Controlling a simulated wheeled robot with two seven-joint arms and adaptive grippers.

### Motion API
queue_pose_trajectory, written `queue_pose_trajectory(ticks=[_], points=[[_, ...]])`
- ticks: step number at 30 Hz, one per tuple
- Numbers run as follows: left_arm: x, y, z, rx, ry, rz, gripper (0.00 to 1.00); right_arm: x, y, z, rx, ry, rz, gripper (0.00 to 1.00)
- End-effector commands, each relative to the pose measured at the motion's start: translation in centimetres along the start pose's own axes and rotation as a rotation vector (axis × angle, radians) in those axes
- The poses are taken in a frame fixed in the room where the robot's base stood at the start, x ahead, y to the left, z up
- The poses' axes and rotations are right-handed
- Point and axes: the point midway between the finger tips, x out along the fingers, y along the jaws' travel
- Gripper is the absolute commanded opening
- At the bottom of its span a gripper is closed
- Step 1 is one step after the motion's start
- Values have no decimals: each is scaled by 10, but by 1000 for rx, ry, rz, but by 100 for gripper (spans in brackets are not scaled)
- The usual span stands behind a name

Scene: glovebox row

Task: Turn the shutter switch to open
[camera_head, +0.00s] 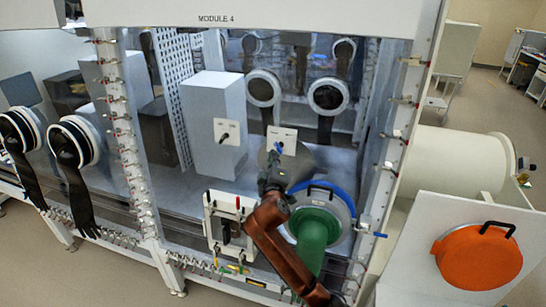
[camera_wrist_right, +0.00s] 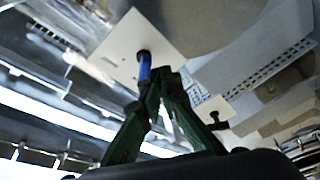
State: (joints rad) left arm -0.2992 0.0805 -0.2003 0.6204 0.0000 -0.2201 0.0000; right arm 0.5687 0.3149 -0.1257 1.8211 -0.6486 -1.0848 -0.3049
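A switch with a blue handle (camera_head: 278,147) sits on a white plate (camera_head: 289,133) on the glovebox front. In the right wrist view the blue handle (camera_wrist_right: 145,66) stands out from its white plate (camera_wrist_right: 125,42). My right gripper (camera_head: 273,161) is at this handle. In the wrist view its two green fingers (camera_wrist_right: 160,83) come close together at the handle's outer end and look closed on it. The fingertips hide that end. No position marking is readable. My left gripper is not in view.
Another white plate with a dark lever (camera_head: 223,138) is left of the gripper. Below are a control box (camera_head: 228,225) with a red-tipped lever and a blue-rimmed round door (camera_head: 346,199). Black gloves (camera_head: 78,205) hang at left. An orange round cover (camera_head: 478,258) is at right.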

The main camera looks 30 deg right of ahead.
Motion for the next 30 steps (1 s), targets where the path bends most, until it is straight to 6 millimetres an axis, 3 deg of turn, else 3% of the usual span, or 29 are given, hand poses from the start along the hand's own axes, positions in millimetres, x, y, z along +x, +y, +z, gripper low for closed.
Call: queue_pose_trajectory(ticks=[1, 6, 14, 24, 30], points=[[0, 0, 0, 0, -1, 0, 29, 0, 9, 0, 0, 0, 16, 0], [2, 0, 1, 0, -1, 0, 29, 0, 5, -1, 1, 0, 16, 0], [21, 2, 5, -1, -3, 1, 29, 1, -35, -12, -1, -4, 5, 0], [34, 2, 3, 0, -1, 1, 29, -64, -14, -24, 2, -3, 5, 0], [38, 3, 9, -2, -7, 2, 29, -87, -6, -28, 1, -4, 3, 0]])
